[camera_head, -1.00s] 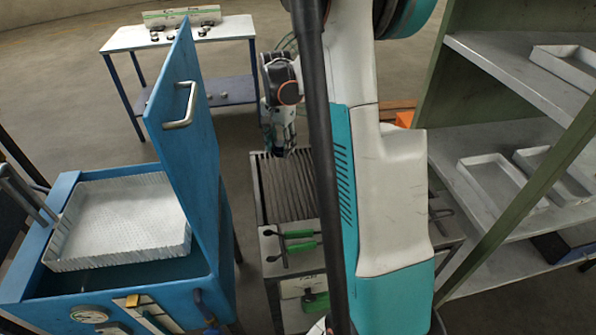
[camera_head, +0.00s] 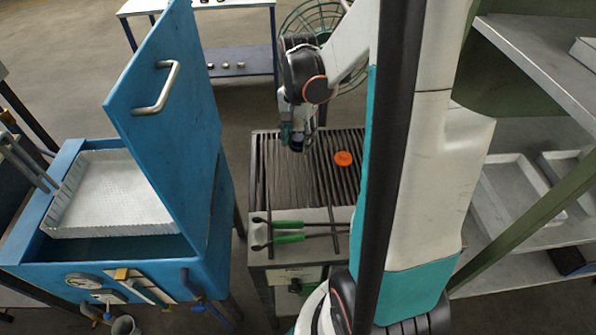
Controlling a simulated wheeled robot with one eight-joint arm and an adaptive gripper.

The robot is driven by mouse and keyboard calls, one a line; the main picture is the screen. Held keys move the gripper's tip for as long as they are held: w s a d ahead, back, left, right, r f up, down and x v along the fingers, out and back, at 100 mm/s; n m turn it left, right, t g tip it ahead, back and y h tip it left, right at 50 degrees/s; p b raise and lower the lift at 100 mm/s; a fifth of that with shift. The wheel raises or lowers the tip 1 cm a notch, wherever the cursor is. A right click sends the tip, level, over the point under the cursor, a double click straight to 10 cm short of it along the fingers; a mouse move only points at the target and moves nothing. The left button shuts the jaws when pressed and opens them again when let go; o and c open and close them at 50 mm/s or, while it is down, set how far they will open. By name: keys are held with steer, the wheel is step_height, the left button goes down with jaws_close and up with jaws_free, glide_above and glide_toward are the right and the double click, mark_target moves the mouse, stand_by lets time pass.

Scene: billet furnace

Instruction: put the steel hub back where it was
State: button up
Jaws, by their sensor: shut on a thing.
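My gripper (camera_head: 297,138) points down over the left part of the ribbed grate (camera_head: 325,143) of the grey bench. It is shut on a small dark piece (camera_head: 297,146), which I take for the steel hub. The fingers hide most of it, and I cannot tell its exact height above the grate. A round orange disc (camera_head: 343,158) lies on the grate to the right of my gripper, apart from it.
Green-handled tongs (camera_head: 288,238) lie on the bench front. The blue furnace box (camera_head: 120,270) with raised lid (camera_head: 165,110) and white tray (camera_head: 105,230) stands left. A table (camera_head: 240,85) holding small metal pieces stands behind. A shelf with trays (camera_head: 520,190) is right.

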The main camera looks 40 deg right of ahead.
mark_target(298, 176)
step_height(298, 176, down, 12)
steer(key=b, duration=0.3)
steer(key=shift+f+b, duration=0.1)
steer(key=shift+b, duration=0.25)
steer(key=shift+f, duration=0.2)
steer(key=o, duration=1.4)
steer(key=shift+r, duration=0.15)
step_height(298, 176, up, 12)
steer(key=p, duration=0.4)
steer(key=shift+r, duration=0.1)
